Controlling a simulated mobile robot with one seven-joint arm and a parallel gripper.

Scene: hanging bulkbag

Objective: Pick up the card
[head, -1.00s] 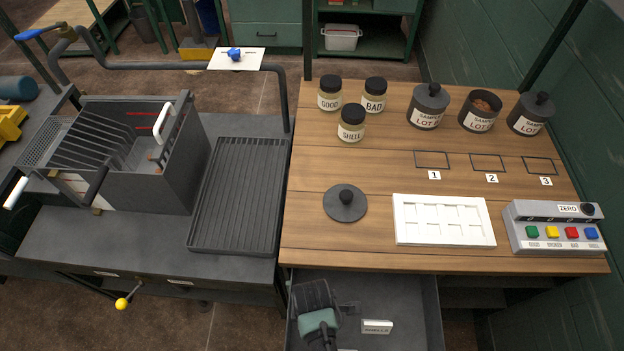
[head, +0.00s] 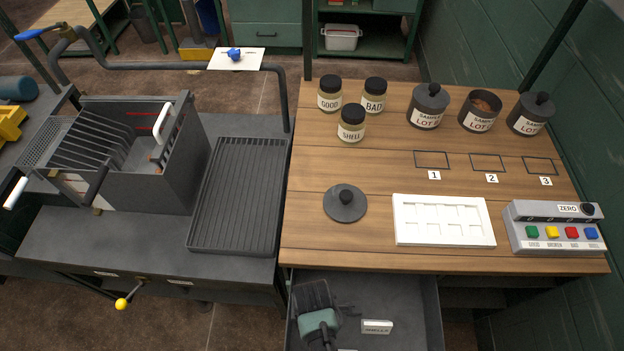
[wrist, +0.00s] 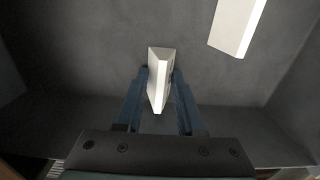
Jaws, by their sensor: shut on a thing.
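My gripper (wrist: 159,73) is shut on a white card (wrist: 157,88) inside the open drawer. The card is a wedge-like white piece, seen edge-on between the two blue fingers in the wrist view. In the head view my gripper (head: 316,300) is low in the left part of the drawer, and its body hides the held card. A second white card (head: 377,327) with dark lettering stands apart to the right in the drawer. A white piece also shows at the upper right of the wrist view (wrist: 237,25).
The open drawer (head: 420,290) has walls around my gripper and lies below the wooden table (head: 370,255). On the table are a white tray (head: 400,238), a dark lid (head: 345,208), jars and a button box (head: 555,240). A ribbed tray (head: 240,195) is at left.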

